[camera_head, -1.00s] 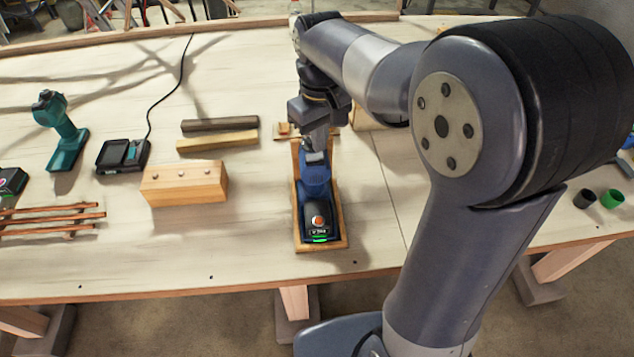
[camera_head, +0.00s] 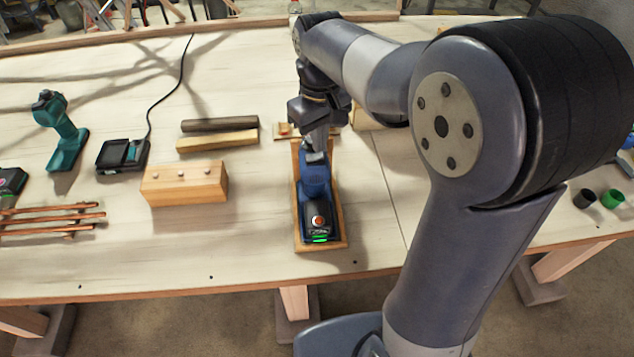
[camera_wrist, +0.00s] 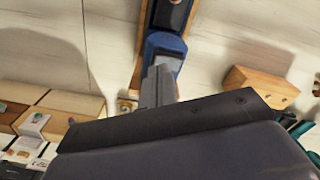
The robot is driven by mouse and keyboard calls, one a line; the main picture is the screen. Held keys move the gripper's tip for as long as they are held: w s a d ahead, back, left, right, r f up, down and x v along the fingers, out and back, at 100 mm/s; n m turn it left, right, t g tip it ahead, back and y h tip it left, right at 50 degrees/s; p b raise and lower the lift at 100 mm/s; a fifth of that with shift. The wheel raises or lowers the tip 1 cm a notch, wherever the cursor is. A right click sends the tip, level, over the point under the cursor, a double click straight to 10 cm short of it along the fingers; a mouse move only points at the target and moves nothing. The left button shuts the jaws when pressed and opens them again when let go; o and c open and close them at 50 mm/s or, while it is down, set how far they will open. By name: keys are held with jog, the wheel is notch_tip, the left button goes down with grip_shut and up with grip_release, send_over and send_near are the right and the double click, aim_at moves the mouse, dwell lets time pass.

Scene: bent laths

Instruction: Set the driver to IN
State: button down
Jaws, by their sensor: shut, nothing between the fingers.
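The blue driver (camera_head: 317,190) lies in a wooden cradle (camera_head: 342,230) near the front edge of the bench. Its black battery end, with a red-orange button and a green strip, faces the front. My gripper (camera_head: 316,155) is shut and empty, its fingertips at the far end of the blue body, touching or just above it. The driver (camera_wrist: 163,43) also shows in the wrist view, with the closed fingers over its grey part. The direction selector and its IN marking cannot be made out; the fingers cover that area.
A wooden block with metal studs (camera_head: 185,183) and two wood strips (camera_head: 217,141) lie to the left. A charger (camera_head: 122,155) and a teal driver (camera_head: 64,135) stand farther left. Black and green cups (camera_head: 612,199) are at the right.

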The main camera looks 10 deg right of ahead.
jog(key=shift+f+b, duration=0.55)
jog(key=shift+f, duration=0.4)
dwell(0.4)
notch_tip(320, 180, up, 7)
jog(key=p, duration=0.6)
jog(key=shift+r, duration=0.1)
notch_tip(320, 180, down, 7)
jog(key=b, duration=0.6)
dwell(0.4)
jog(key=shift+r, duration=0.1)
